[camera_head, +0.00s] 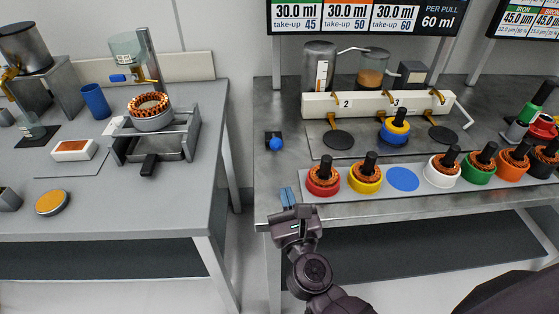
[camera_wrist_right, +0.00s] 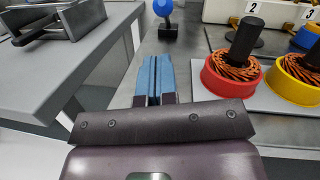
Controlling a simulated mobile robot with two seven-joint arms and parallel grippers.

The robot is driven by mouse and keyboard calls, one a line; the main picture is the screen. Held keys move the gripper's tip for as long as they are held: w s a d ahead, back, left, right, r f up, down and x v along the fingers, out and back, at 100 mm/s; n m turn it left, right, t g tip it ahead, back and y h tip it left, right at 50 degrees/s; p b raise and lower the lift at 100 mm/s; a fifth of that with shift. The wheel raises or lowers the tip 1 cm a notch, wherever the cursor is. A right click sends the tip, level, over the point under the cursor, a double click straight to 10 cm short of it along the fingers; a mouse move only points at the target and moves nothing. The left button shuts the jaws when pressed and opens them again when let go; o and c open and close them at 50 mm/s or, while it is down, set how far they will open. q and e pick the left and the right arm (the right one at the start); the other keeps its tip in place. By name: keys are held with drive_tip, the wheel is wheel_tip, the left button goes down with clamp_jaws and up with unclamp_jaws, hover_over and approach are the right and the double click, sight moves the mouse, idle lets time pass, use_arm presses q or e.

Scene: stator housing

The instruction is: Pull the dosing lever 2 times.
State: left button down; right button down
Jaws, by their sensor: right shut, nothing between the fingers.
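The dosing station (camera_head: 375,104) is a white block with brass spouts, numbers 2 and 3 showing, on the right bench. A bent pale handle (camera_head: 466,116) sticks out at its right end. A blue ball knob on a small black base (camera_head: 275,142) stands to its left; it also shows in the wrist view (camera_wrist_right: 163,8). I cannot tell for certain which is the dosing lever. My right gripper (camera_head: 288,197) is at the bench's front left edge, its blue-padded fingers (camera_wrist_right: 154,80) shut and empty, pointing toward the blue knob and apart from it. My left gripper is not in view.
A pale strip holds a red housing (camera_head: 323,180), a yellow one (camera_head: 365,176) and several others along the bench front, right of my gripper. A blue-yellow housing (camera_head: 396,130) stands under a spout. A gap separates the left table (camera_head: 205,190). Bench between gripper and knob is clear.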

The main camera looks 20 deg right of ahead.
sight(275, 140)
drive_tip(key=shift+w+f+m+h, duration=0.15)
drive_tip(key=shift+m+h, duration=0.15)
drive_tip(key=shift+m, duration=0.1)
drive_tip(key=shift+w+d, duration=0.15)
drive_tip(key=shift+w, duration=0.35)
drive_tip(key=p+x, duration=0.1)
drive_tip(key=x, duration=0.7)
drive_tip(key=shift+w+d, duration=0.1)
drive_tip(key=shift+w, duration=0.35)
